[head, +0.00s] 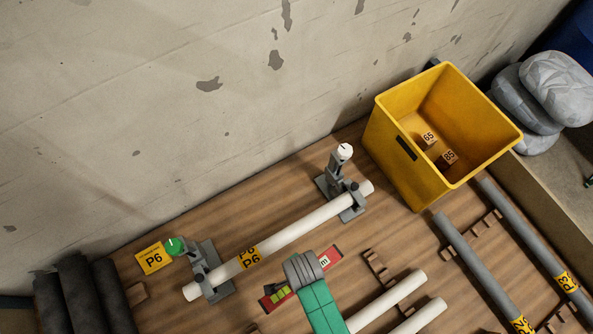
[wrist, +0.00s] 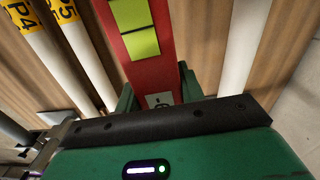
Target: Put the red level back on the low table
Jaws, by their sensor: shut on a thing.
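The red level (head: 282,291) is a red bar with yellow-green windows and a white patch marked with a letter. In the head view my gripper (head: 303,278) is over its middle, and my green and grey arm end hides part of it. In the wrist view the red level (wrist: 160,72) stands between the two green fingers (wrist: 160,98), and my gripper is shut on it. I cannot tell how far the level is above the wooden surface (head: 300,200) of the low table.
A white pipe (head: 295,231) tagged P6 lies in two grey clamps (head: 207,272) behind the level. A yellow bin (head: 400,160) stands at the back right. White pipes (head: 390,300) and grey pipes (head: 470,260) lie right of my gripper. Dark tubes (head: 85,295) lie at left.

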